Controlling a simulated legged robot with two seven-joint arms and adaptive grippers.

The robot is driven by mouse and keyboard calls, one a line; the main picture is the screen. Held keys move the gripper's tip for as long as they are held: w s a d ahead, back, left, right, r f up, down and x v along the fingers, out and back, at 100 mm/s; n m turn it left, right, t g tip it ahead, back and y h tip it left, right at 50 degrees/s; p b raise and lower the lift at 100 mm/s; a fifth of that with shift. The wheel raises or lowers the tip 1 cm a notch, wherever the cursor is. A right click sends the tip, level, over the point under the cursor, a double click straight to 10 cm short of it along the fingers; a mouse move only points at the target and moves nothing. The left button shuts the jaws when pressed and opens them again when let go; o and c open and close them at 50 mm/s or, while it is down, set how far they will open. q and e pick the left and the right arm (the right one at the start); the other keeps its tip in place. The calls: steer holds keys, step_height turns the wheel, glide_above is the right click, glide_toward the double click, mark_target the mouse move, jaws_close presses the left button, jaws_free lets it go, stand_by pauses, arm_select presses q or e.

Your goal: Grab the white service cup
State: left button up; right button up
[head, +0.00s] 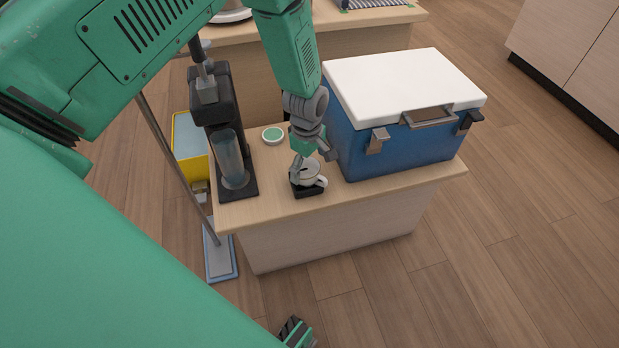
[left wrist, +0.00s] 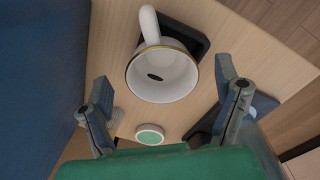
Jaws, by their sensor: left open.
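The white service cup (head: 315,172) stands on a small black base (head: 308,190) near the front edge of the wooden counter. In the left wrist view the cup (left wrist: 162,80) shows its open mouth, a thin gold rim and a dark spot inside; its handle points up in that picture. My left gripper (head: 305,165) is right at the cup and hides part of it in the head view. In the left wrist view its fingers (left wrist: 165,85) are spread to either side of the cup, with gaps visible. A dark tip of my right gripper (head: 297,332) shows at the bottom.
A blue cooler with a white lid (head: 400,85) stands close right of my left gripper. A dark machine with a clear cylinder (head: 233,160) stands left. A small green-topped round container (head: 272,135) lies behind the cup. A yellow bin (head: 188,145) is beside the counter.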

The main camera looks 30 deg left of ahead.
mark_target(310, 172)
arm_select(q)
step_height(310, 172, down, 4)
steer(key=shift+w+r+b, duration=0.15)
steer(key=shift+b, duration=0.45)
steer(key=shift+a+r, duration=0.1)
steer(key=c, duration=1.2)
steer(key=shift+r, duration=0.1)
steer(key=c, duration=0.3)
